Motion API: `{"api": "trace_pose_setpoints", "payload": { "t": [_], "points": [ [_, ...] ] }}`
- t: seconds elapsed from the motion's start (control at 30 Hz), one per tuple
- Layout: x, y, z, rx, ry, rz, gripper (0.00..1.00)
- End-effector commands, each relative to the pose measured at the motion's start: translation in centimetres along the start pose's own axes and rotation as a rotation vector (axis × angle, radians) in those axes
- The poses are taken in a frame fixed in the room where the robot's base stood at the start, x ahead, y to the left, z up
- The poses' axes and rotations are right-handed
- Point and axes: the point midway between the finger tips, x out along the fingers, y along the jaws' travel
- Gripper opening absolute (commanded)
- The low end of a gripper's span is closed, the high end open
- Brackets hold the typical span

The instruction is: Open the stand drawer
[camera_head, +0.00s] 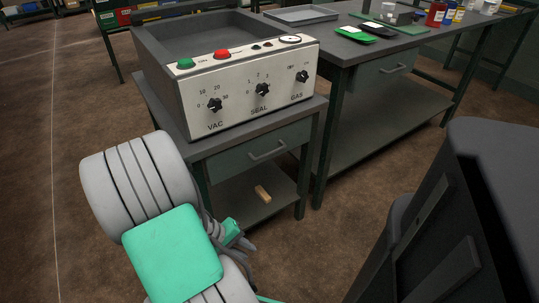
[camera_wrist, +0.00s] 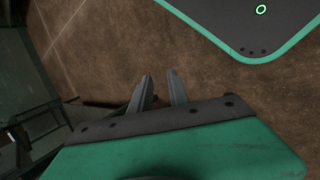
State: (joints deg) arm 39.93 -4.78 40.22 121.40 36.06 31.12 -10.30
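The stand drawer (camera_head: 235,163) is a dark green front under the top of the small stand that carries the vacuum sealer. It looks shut, with its front flush with the frame. A grey bar handle (camera_head: 267,150) is at its middle. My gripper (camera_head: 246,241) is low, in front of the stand and below the drawer, apart from the handle. It is partly hidden by my arm in the head view. In the wrist view my gripper (camera_wrist: 159,74) has its two fingers apart with nothing between them, over brown floor.
The vacuum sealer (camera_head: 251,93) with knobs and buttons sits on the stand. A tan block (camera_head: 263,194) lies on the lower shelf. A workbench (camera_head: 349,51) with its own drawer (camera_head: 383,76) stands to the right. A dark green structure (camera_wrist: 30,95) is at left in the wrist view.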

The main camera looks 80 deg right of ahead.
Motion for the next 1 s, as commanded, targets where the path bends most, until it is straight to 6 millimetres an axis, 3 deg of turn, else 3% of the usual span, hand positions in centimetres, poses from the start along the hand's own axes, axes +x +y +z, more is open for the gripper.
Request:
{"api": "trace_pose_setpoints", "payload": {
  "t": [0.03, 0.1, 0.17, 0.2, 0.3, 0.4, 0.5, 1.0],
  "points": [
    [0.6, 2.7, -1.6, -0.032, 0.048, 0.104, 0.22],
    [-0.3, 7.7, -4.7, -0.107, 0.143, 0.295, 0.22],
    [-2.9, 12.4, -7.5, -0.189, 0.219, 0.478, 0.22],
    [-5.1, 15.1, -9.2, -0.249, 0.254, 0.596, 0.22],
    [-9.6, 19.2, -11.3, -0.455, 0.271, 0.842, 0.22],
    [-10.9, 19.6, -12.6, -0.603, 0.265, 0.923, 0.22],
    [-10.8, 19.7, -12.8, -0.662, 0.238, 0.935, 0.22],
    [-6.3, 24.6, -16.2, -0.666, 0.235, 0.933, 0.22]
  ]
}}
